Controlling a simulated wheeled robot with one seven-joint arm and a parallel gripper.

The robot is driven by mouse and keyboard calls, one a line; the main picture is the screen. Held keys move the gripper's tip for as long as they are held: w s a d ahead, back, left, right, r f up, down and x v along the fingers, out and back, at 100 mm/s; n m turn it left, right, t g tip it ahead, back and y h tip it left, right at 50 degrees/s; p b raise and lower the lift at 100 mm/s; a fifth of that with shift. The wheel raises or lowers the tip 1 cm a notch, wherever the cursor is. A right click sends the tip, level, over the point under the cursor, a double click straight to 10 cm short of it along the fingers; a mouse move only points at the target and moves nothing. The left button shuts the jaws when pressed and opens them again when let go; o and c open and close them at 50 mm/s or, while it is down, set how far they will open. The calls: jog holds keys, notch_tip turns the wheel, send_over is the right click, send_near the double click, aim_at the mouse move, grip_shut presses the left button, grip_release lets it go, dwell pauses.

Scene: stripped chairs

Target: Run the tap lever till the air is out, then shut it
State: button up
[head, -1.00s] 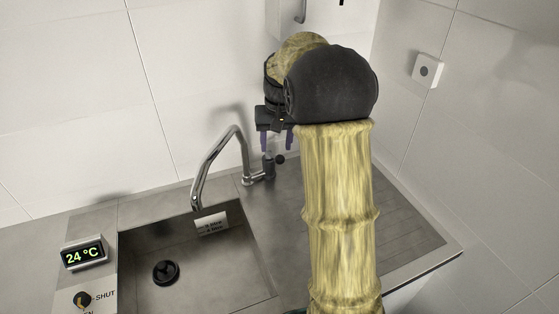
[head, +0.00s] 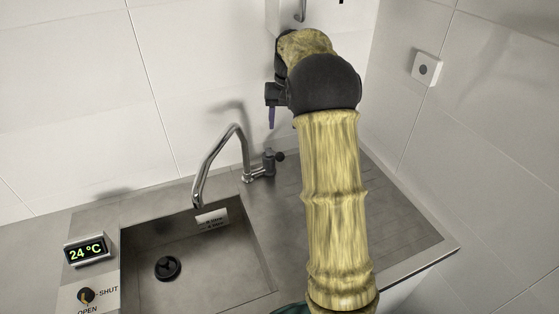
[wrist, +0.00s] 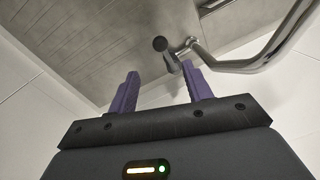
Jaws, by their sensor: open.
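The chrome tap (head: 212,158) stands behind the sink with its spout over the basin. Its lever, a dark body with a round black knob (head: 279,156), is at the right of the tap base. In the wrist view the knob (wrist: 160,44) shows beyond the fingertips, close to the tap base, and the spout (wrist: 262,63) runs to the right. My gripper (head: 271,117) is above the lever, apart from it. Its purple fingers (wrist: 160,70) are spread and empty in the wrist view. I see no water stream under the spout.
The sink basin (head: 190,248) has a black drain and a small label on its wall. At left are a 24 °C display (head: 87,250) and a knob (head: 87,296) marked SHUT and OPEN. A white wall box (head: 426,69) is at right. The ribbed drainboard (head: 395,225) is clear.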

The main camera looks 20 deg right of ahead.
aim_at(279, 161)
jog(key=f, duration=0.5)
jog(key=f+p, duration=0.1)
jog(key=f, duration=0.4)
jog(key=a+f+p, duration=0.1)
jog(key=f, duration=0.4)
jog(key=shift+w+a+f, duration=0.1)
jog(key=shift+w+f, duration=0.05)
jog(key=shift+w, duration=0.05)
jog(key=shift+c, duration=0.2)
grip_shut()
